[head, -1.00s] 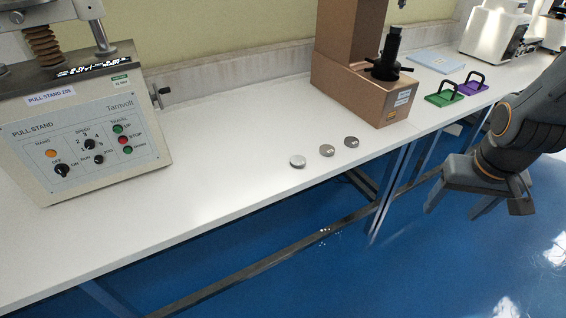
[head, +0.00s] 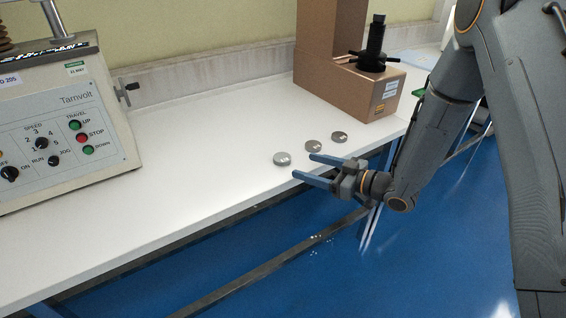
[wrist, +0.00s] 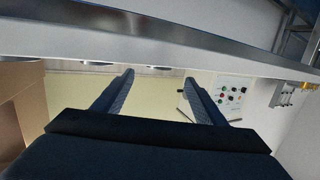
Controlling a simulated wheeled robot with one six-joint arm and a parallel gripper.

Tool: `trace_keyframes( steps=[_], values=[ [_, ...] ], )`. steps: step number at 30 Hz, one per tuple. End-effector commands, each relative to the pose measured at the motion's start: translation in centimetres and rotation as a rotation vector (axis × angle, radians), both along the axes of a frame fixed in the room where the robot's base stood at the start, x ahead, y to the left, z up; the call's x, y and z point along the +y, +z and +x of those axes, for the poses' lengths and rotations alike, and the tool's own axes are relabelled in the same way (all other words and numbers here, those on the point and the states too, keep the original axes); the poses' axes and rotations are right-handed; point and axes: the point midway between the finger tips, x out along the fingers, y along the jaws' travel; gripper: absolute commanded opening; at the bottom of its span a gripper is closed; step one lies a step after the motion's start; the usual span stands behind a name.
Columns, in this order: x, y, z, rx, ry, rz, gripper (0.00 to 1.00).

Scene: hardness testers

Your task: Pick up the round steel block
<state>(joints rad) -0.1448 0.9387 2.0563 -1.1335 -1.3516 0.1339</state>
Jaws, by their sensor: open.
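Three small round grey metal discs lie in a slanting row near the front edge of the white bench: a left disc (head: 282,159), a middle disc (head: 314,146) and a right disc (head: 338,137). I cannot tell them apart by material. My gripper (head: 303,165) is open and empty at the bench's front edge, its two fingers pointing left, just in front of the left and middle discs. In the wrist view the discs show only as thin slivers along the bench edge, one of them (wrist: 97,63) left of the open fingers (wrist: 158,77).
The white bench (head: 190,165) is clear left of the discs. A pull stand (head: 70,120) stands at the left, and a brown tester (head: 345,90) with a black spindle stands behind the discs. Blue floor lies below the front edge.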

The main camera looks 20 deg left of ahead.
Motion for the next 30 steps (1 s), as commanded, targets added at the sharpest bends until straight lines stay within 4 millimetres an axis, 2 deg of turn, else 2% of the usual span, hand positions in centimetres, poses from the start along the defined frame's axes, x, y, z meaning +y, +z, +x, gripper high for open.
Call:
trace_keyframes(
  steps=[11, 18, 28, 30],
  values=[
    [3.6, -0.3, 1.1, -0.002, 0.006, 0.006, 0.65],
    [6.6, -0.6, 2.3, -0.003, 0.006, 0.004, 0.65],
    [7.2, -0.8, 2.6, -0.001, 0.004, 0.005, 0.65],
    [7.2, -0.8, 2.6, -0.001, 0.004, 0.005, 0.53]
  ],
)
